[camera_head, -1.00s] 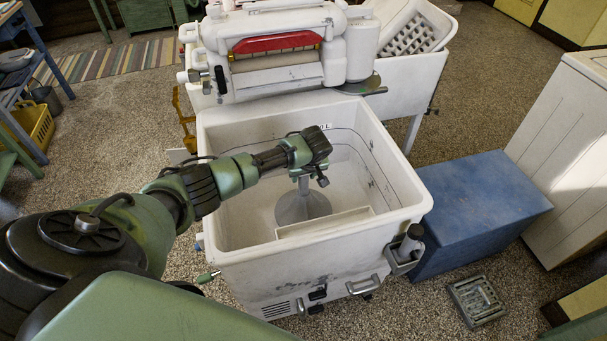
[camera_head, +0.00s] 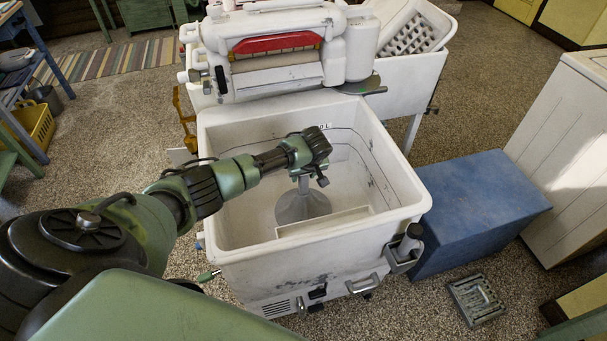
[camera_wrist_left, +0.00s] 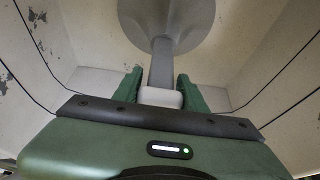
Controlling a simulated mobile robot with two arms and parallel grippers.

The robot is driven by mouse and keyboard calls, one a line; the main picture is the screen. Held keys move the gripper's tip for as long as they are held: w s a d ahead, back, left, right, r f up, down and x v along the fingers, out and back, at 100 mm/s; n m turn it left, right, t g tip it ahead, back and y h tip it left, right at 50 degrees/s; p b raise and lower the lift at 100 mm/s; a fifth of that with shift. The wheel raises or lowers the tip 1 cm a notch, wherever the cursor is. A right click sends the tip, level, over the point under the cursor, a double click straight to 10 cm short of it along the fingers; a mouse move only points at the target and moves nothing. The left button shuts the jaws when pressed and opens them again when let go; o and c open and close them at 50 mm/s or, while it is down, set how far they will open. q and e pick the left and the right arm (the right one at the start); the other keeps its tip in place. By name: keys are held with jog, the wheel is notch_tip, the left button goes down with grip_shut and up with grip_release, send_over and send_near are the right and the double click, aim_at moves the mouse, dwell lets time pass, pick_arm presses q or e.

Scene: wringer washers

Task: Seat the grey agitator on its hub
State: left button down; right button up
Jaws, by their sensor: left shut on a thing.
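The grey agitator (camera_head: 303,205), with a wide flared base and a narrow post, stands upright inside the white washer tub (camera_head: 240,231). My left gripper (camera_head: 303,179) reaches down into the tub and is shut on the top of the agitator's post. The left wrist view shows the green fingers (camera_wrist_left: 158,92) on either side of the post's pale top, with the grey flared base (camera_wrist_left: 168,22) beyond. The hub is hidden under the agitator, and I cannot tell whether the base touches it. My right gripper is not in view.
A wringer (camera_head: 275,55) with a red bar stands behind the tub, and a second white tub (camera_head: 418,70) holds a washboard-like rack. A blue box (camera_head: 478,205) stands close at the tub's right. A grey metal tray (camera_head: 476,299) lies on the speckled floor.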

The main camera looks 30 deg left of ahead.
pick_arm(q)
jog(key=shift+f, duration=0.1)
jog(key=c, duration=0.7)
grip_release()
jog(key=o, duration=0.5)
jog(key=shift+s+f, duration=0.1)
jog(key=shift+c, duration=0.2)
jog(key=shift+d+r+p, duration=0.15)
jog(key=shift+r+p, duration=0.55)
jog(key=shift+p, duration=0.1)
jog(key=p+v, duration=0.6)
jog(key=p, duration=0.1)
jog(key=shift+s+f+p, duration=0.1)
jog(key=shift+p, duration=0.25)
